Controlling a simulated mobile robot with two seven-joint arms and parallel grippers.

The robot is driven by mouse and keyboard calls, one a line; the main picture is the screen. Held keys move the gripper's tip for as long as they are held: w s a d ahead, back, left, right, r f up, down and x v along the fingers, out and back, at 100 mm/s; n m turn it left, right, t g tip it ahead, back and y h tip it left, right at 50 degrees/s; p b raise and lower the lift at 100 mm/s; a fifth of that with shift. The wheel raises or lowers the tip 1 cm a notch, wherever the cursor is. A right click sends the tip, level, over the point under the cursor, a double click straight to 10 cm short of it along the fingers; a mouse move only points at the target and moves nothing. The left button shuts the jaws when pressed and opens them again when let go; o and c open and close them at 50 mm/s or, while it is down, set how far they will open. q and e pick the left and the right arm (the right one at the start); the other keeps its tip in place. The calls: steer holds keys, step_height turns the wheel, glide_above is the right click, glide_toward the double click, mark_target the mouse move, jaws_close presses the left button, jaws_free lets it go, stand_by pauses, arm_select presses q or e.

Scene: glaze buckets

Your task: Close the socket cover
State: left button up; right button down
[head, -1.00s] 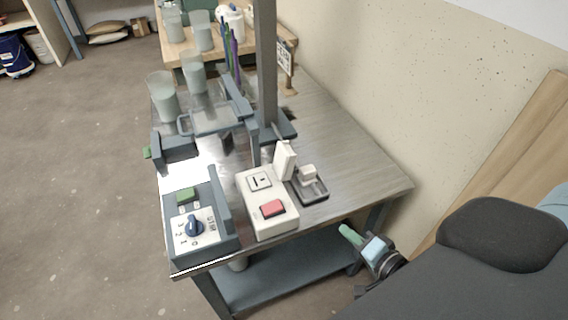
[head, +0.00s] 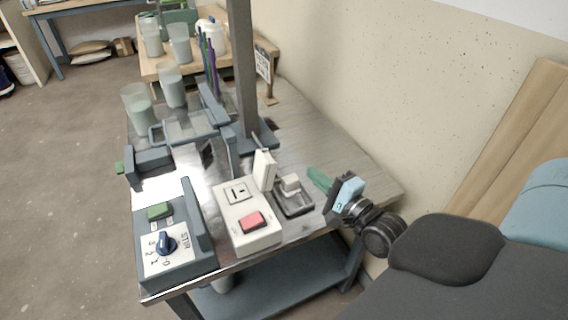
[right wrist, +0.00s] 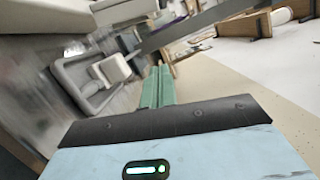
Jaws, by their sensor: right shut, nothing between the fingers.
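The socket cover (head: 264,170) is a white flap standing upright, open, at the right edge of the white switch box (head: 262,238). The socket (head: 238,192) shows uncovered on the box's top, behind a red button (head: 251,222). My right gripper (head: 319,180) has green fingers, shut and empty. It is over the right side of the table, to the right of the cover and apart from it. In the right wrist view the green fingers (right wrist: 157,87) point away from the camera. My left gripper is not in view.
A dark tray (head: 297,209) holding a white block (head: 290,184) lies between the box and my right gripper. A grey post (head: 245,80) rises behind the cover. A control box with a blue knob (head: 166,243) stands left. Bare table lies behind the tray.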

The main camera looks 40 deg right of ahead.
mark_target(264, 170)
steer(key=w, duration=0.5)
steer(key=shift+w+r, duration=0.15)
steer(key=shift+w, duration=0.25)
steer(key=a, duration=0.1)
steer(key=w+a, duration=0.1)
steer(key=shift+w+a+r, duration=0.1)
steer(key=shift+a+r, duration=0.25)
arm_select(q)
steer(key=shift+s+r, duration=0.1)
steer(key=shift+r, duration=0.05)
arm_select(e)
steer(key=shift+w+a, duration=0.15)
steer(key=shift+a, duration=0.4)
arm_select(q)
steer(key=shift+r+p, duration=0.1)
steer(key=shift+p, duration=0.2)
arm_select(e)
steer(key=shift+r, duration=0.1)
